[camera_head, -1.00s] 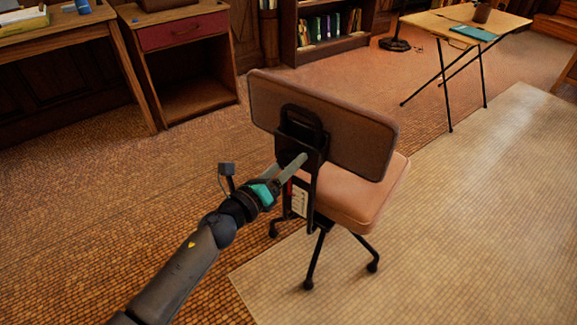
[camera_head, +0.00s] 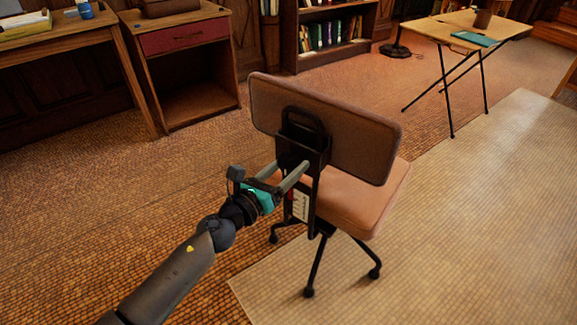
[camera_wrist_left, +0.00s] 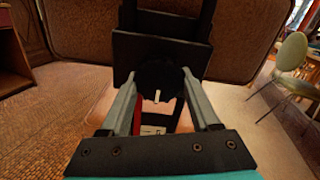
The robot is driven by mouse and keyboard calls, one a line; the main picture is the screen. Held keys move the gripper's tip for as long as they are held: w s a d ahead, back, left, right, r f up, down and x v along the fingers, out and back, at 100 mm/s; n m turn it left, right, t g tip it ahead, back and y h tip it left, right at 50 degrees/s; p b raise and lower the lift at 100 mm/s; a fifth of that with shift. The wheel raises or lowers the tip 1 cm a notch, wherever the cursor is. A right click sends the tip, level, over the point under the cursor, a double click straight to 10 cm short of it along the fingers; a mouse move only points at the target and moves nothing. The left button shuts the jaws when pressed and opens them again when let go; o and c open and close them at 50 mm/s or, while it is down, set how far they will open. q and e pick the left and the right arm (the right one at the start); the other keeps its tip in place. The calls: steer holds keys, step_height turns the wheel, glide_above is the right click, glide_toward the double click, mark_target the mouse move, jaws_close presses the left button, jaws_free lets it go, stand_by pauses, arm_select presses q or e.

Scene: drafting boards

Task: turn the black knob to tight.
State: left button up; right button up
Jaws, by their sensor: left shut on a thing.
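The black knob (camera_wrist_left: 158,78) sits on a dark bracket at the back of an office chair (camera_head: 345,140). It is round, with a short white mark on its face that points down in the left wrist view. My left gripper (camera_head: 292,170) reaches the bracket from the left. In the left wrist view its two grey fingers stand on either side of the knob, shut on it. In the head view the knob is mostly hidden by the fingers and dark bracket. My right gripper is not in view.
A white label (camera_head: 300,206) hangs below the bracket. The chair stands on castors, partly on a pale mat (camera_head: 450,230). A wooden desk (camera_head: 70,38) and cabinet (camera_head: 183,60) stand at the left, a folding table (camera_head: 450,30) at the back right. Floor around the chair is open.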

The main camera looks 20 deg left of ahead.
arm_select(q)
steer(key=shift+r, duration=0.1)
steer(key=o, duration=1.4)
steer(key=shift+c, duration=0.2)
steer(key=shift+s, duration=0.1)
steer(key=shift+s+a, duration=0.15)
steer(key=shift+s, duration=0.1)
steer(key=b+v, duration=0.1)
steer(key=v, duration=1.3)
steer(key=shift+s+b, duration=0.25)
steer(key=shift+b, duration=0.05)
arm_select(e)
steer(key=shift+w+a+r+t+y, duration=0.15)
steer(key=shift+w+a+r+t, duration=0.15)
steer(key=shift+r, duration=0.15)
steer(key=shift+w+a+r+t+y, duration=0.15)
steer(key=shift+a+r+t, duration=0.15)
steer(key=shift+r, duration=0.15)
